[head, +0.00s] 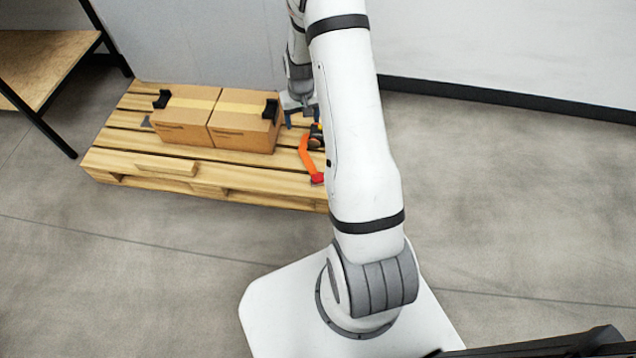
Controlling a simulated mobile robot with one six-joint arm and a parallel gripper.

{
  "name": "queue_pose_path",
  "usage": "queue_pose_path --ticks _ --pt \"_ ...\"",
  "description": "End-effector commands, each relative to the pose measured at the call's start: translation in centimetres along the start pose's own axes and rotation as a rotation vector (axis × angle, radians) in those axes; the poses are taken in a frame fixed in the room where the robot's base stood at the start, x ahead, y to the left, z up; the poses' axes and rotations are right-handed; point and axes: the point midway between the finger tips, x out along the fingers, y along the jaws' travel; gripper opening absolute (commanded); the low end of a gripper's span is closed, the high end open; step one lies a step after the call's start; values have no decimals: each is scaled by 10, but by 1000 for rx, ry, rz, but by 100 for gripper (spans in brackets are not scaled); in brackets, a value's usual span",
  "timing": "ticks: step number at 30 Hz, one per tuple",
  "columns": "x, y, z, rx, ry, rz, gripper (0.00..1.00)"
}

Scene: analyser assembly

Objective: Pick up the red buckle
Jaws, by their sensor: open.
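The red buckle (317,178) lies on the wooden pallet (240,189) near its front right part, at the near end of an orange strap (305,155). My arm passes just to the right of it. My gripper (301,120) is over the pallet's back right part, beyond the buckle and beside the cardboard box. It is open, and its blue-grey fingers are apart from the buckle. My arm hides part of the gripper and the right end of the pallet.
A taped cardboard box (185,135) with black corner pieces (270,109) stands on the pallet, left of my gripper. A shelf (40,60) with black legs is at far left. A wall (200,40) rises behind the pallet. Floor in front is clear.

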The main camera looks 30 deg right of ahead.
Motion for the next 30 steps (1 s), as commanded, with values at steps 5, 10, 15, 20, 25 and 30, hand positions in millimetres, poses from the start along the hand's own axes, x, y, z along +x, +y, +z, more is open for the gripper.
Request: queue_pose_path --ticks 5,10,15,20,25,30 --pt "148 22 2 29 -38 -1 65" --pt "235 35 12 48 -55 -2 65" --pt "275 41 19 57 -61 -3 65" --pt "295 42 22 58 -64 -3 65" --pt "310 43 22 58 -63 -3 65" --pt "332 47 24 58 -63 -3 65"
